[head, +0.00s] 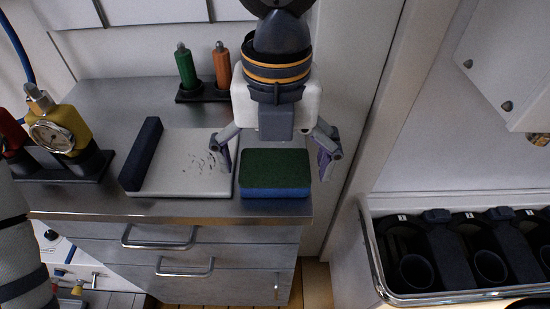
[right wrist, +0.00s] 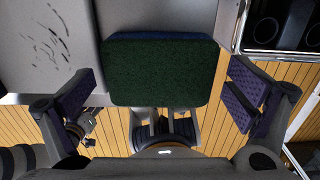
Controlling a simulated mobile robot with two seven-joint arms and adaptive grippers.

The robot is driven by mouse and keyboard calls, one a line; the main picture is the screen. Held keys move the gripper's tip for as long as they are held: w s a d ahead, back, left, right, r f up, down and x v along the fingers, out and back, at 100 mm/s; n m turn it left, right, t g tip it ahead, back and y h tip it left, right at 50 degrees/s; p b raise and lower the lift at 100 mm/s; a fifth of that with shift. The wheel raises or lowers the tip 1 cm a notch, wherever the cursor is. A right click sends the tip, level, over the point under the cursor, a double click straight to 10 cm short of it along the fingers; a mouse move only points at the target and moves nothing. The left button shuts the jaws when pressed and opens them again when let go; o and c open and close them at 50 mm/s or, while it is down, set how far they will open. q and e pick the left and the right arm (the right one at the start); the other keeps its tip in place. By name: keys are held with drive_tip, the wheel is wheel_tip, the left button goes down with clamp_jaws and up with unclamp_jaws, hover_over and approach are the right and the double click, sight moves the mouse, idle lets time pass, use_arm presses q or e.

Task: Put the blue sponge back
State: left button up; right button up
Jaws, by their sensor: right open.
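The blue sponge (head: 276,178) has a dark green top and a blue lower layer. It lies flat at the front right corner of the steel counter, beside a white board. My right gripper (head: 275,160) is open, pointing down, with one finger on each side of the sponge. In the right wrist view the sponge (right wrist: 162,72) sits between the two spread fingers, with gaps on both sides, and no finger appears to touch it. A grey arm segment of mine shows at the left edge of the head view, but my left gripper is out of view.
The white board (head: 180,165) has dark marks and a dark bar (head: 142,155) along its left side. Green (head: 186,66) and orange (head: 221,66) bottles stand behind. A yellow gauge device (head: 58,128) is at left. A tray with cups (head: 380,262) is at lower right.

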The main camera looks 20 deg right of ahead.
sight(276, 166)
wheel_tip(276, 166, up, 12)
drive_tip(key=shift+r, duration=0.15)
